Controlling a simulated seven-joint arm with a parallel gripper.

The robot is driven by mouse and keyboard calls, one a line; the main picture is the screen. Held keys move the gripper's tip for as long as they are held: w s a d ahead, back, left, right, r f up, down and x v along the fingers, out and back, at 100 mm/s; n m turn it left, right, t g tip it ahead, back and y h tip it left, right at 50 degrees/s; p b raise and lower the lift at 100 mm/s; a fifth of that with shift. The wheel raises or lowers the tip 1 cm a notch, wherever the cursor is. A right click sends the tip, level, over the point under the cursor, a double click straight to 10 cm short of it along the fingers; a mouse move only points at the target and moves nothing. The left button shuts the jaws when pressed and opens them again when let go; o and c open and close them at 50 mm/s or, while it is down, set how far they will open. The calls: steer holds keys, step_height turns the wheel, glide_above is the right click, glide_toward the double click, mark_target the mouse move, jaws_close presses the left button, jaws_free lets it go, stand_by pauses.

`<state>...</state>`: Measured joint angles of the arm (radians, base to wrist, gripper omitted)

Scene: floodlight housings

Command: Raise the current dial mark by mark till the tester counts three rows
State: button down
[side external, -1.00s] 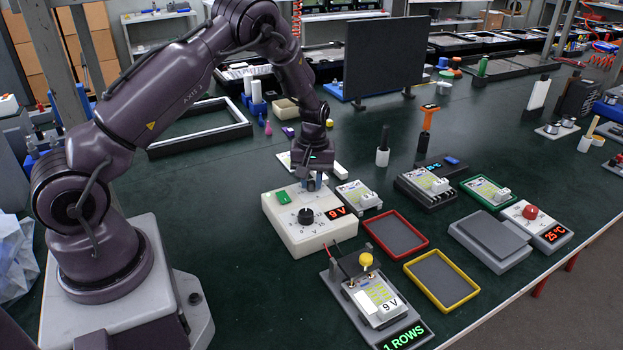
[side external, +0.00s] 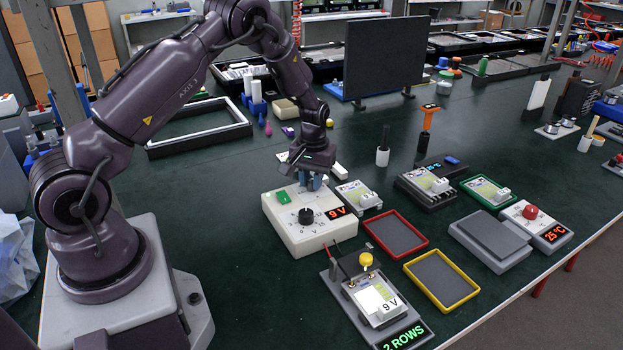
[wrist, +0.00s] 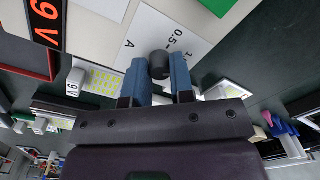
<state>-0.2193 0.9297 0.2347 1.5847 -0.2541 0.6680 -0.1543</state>
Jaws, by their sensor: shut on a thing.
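The white power supply (side external: 290,232) stands on the bench in the side view, with a red 9 V display (side external: 337,212) and a black voltage knob (side external: 305,216). My gripper (side external: 312,182) points down at its far edge. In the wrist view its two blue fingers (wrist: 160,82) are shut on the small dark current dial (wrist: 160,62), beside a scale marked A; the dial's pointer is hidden. The tester (side external: 340,290) at the front holds a lit housing marked 9 V (side external: 381,298). Its green display (side external: 404,337) reads 2 ROWS.
A red-rimmed tray (side external: 424,243) and a yellow-rimmed tray (side external: 470,289) lie empty beside the tester. Another housing (side external: 357,195) lies right of the supply.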

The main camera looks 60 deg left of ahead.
steer(key=c, duration=1)
jaws_free()
step_height(320, 180, up, 13)
steer(key=shift+w+d+r, duration=0.1)
steer(key=shift+d, duration=0.05)
steer(key=s+d+r+m+t, duration=0.2)
steer(key=s+d+r, duration=0.3)
steer(key=s, duration=0.2)
steer(key=s+d+r+m+t, duration=0.2)
steer(key=s+d+r, duration=0.3)
steer(key=s, duration=0.3)
steer(key=s+d+r+m+t, duration=0.1)
steer(key=s+d+r+m, duration=0.3)
steer(key=s+d+r, duration=0.2)
steer(key=shift+s+d+r+t, duration=0.1)
steer(key=shift+s+d+t, duration=0.3)
steer(key=shift+s+d, duration=0.3)
